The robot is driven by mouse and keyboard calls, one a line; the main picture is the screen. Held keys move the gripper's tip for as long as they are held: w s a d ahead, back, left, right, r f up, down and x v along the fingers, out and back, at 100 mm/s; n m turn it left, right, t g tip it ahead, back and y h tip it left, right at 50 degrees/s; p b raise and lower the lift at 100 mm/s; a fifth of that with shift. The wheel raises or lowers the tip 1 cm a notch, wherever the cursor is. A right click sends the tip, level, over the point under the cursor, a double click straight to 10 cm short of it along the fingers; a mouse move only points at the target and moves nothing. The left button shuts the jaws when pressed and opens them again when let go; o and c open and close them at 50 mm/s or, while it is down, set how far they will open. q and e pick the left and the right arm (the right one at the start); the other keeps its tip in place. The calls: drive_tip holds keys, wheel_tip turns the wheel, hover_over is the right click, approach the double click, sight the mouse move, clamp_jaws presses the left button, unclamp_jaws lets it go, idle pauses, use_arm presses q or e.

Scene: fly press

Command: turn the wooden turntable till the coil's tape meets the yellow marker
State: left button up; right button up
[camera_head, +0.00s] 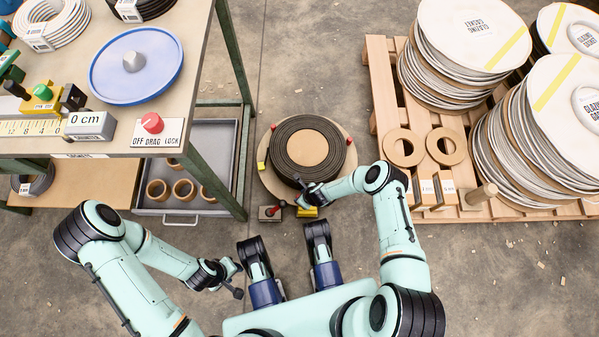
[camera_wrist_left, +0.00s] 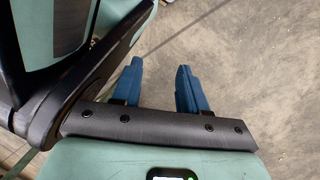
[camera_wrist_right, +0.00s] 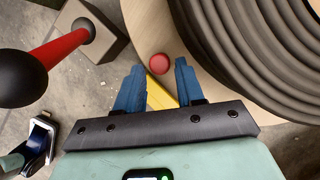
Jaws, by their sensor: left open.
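The wooden turntable (camera_head: 263,180) lies low on the floor, with a dark coil (camera_head: 288,135) on it around a tan core. Red knobs stand near its rim; one red knob (camera_wrist_right: 158,64) shows just beyond and between the fingertips of my right gripper (camera_wrist_right: 157,75). That gripper (camera_head: 303,196) is open at the turntable's near edge. A yellow piece (camera_head: 307,212) lies under it, and another yellow patch (camera_head: 261,166) is at the turntable's left edge; I cannot tell for sure which is tape or marker. My left gripper (camera_head: 238,280) is open and empty over bare floor.
A grey block (camera_head: 268,213) with a red, black-knobbed lever stands beside the turntable's near edge. A workbench (camera_head: 200,60) with a grey drawer (camera_head: 215,140) is on the left. A pallet (camera_head: 385,85) with white coils is on the right.

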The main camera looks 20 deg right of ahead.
use_arm(q)
drive_tip(key=shift+s+a+f+g+b, duration=0.1)
drive_tip(key=shift+s+f+g+b, duration=0.2)
drive_tip(key=shift+s, duration=0.4)
drive_tip(key=shift+s+a+f+g+b, duration=0.1)
drive_tip(key=shift+s+f+g+b, duration=0.2)
drive_tip(key=shift+s, duration=0.35)
use_arm(e)
drive_tip(key=shift+x, duration=1.25)
clamp_jaws()
